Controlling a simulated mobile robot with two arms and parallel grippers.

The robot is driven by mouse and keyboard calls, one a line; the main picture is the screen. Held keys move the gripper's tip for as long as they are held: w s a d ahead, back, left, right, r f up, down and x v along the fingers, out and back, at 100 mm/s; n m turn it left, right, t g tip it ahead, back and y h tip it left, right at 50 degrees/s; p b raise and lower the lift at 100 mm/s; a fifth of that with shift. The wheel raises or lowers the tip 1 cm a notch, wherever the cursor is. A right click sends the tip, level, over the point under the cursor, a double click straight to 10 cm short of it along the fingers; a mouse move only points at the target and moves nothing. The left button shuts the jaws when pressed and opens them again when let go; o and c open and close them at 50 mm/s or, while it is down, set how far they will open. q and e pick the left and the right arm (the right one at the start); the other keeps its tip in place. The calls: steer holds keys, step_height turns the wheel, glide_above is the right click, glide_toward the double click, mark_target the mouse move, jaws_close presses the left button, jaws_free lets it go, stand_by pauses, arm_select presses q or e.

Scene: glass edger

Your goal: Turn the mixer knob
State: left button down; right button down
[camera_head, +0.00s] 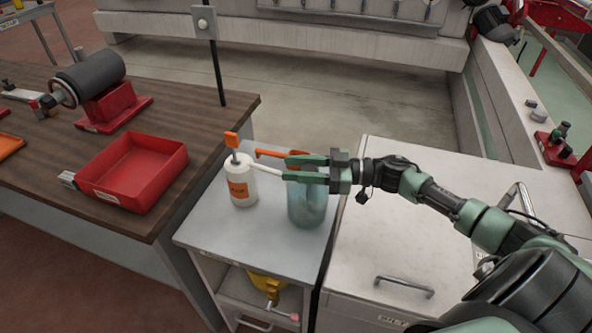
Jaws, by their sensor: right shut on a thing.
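A translucent blue-green jar (306,208) stands upright on the small grey table. My right gripper (290,168) reaches in from the right, level, over the top of the jar. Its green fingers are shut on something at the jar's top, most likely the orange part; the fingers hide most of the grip. A white bottle (242,188) with an orange label and orange top stands just left of the jar. My left gripper is out of view.
A wooden bench (222,104) on the left holds a red tray (138,172) and a grey roller (90,77) on a red base. A white cabinet top (400,225) on the right is mostly clear.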

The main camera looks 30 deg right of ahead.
steer(key=n+g+y+b, duration=0.1)
steer(key=n+g+b, duration=0.1)
steer(key=n+g+y+b, duration=0.1)
steer(key=g+b, duration=0.2)
steer(key=s+n+g+y+b, duration=0.1)
steer(key=n+g+b, duration=0.1)
steer(key=shift+a+f+n+g+b, duration=0.15)
steer(key=shift+a+n+g+b, duration=0.15)
steer(key=shift+g+b, duration=0.1)
steer(key=shift+s+r+n+g+b, duration=0.1)
steer(key=shift+s+n+g+b, duration=0.15)
steer(key=shift+n+g+b, duration=0.65)
steer(key=shift+s+r+n+g+b, duration=0.1)
steer(key=shift+s+n+g+b, duration=0.25)
steer(key=shift+g, duration=0.95)
steer(key=shift+w, duration=0.1)
steer(key=c, duration=0.9)
jaws_free()
